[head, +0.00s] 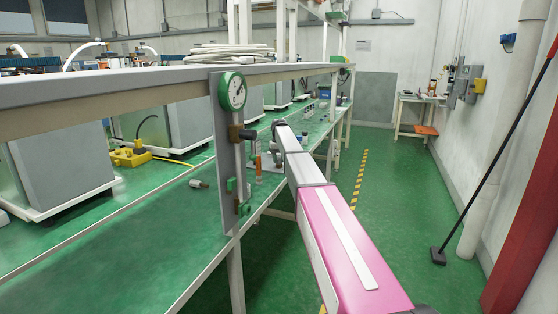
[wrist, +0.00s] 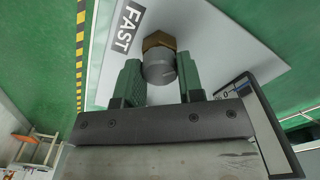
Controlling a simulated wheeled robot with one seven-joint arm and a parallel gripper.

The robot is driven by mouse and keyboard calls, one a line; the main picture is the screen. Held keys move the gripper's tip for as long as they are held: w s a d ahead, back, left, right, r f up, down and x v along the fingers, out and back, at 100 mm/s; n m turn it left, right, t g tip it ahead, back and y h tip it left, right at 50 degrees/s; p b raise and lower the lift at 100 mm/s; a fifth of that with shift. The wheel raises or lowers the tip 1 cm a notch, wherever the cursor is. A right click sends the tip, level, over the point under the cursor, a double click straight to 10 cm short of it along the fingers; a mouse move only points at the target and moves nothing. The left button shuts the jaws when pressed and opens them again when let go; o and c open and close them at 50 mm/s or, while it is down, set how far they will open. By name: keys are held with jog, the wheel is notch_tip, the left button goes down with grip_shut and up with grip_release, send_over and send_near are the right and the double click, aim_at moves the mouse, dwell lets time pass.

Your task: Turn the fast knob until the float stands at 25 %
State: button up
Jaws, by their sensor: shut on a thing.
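The fast knob (wrist: 160,66) is a short grey cylinder in front of a brass hex collar, next to the printed FAST label (wrist: 124,27) in the wrist view. My gripper (wrist: 160,80) has its green fingers on either side of the knob and is shut on it. A scale plate (wrist: 236,92) with a 0 mark shows at the right. In the head view, an upright grey panel (head: 222,150) carries a round green-rimmed gauge (head: 233,91) and a brass fitting (head: 237,132). I cannot make out the float or its reading.
A green-topped bench (head: 110,235) with grey cabinets (head: 165,118) runs along the left. Green floor lies open to the right, with a yellow-striped line (head: 359,178). A broom (head: 475,190) and a red post (head: 530,220) stand by the right wall.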

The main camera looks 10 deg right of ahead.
aim_at(279, 159)
jog(key=n, duration=0.4)
dwell(0.5)
jog(key=o, duration=0.9)
jog(key=shift+r, duration=0.1)
notch_tip(279, 159, up, 11)
jog(key=shift+f, duration=0.15)
